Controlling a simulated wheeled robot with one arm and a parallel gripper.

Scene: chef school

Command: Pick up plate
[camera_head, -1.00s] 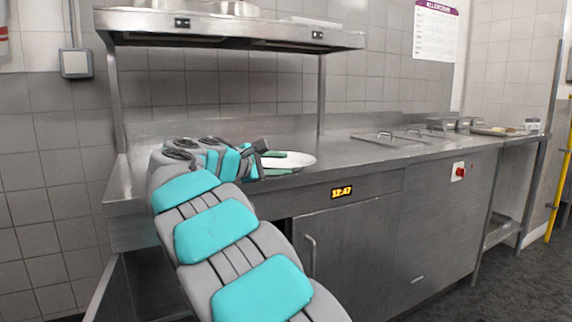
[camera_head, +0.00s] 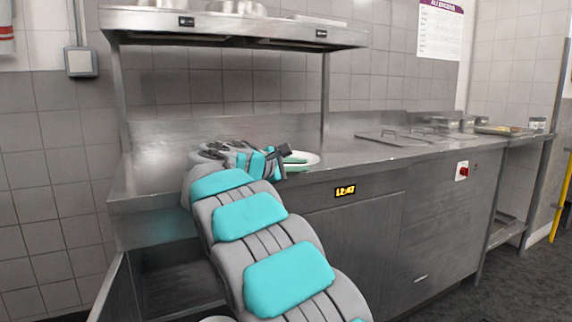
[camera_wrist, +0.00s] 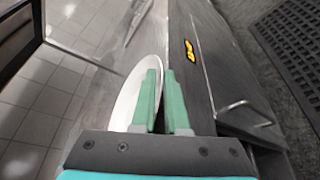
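The white plate (camera_head: 304,157) lies on the steel counter near its front edge, partly hidden behind my gripper in the head view. In the wrist view the plate (camera_wrist: 124,98) is a narrow white oval. My gripper (camera_wrist: 162,75) has two green fingers a small gap apart. The left finger overlaps the plate, and the plate's right rim runs at the gap between the fingers. I cannot tell whether they touch the rim. In the head view only a little green of the gripper (camera_head: 294,160) shows at the plate.
The steel counter (camera_head: 365,150) has lidded pans (camera_head: 395,137) set in it to the right. An overhead shelf (camera_head: 240,32) stands on posts above the back. Cupboard doors (camera_head: 350,240) fill the front below the counter. A tray (camera_head: 504,130) lies at the far right.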

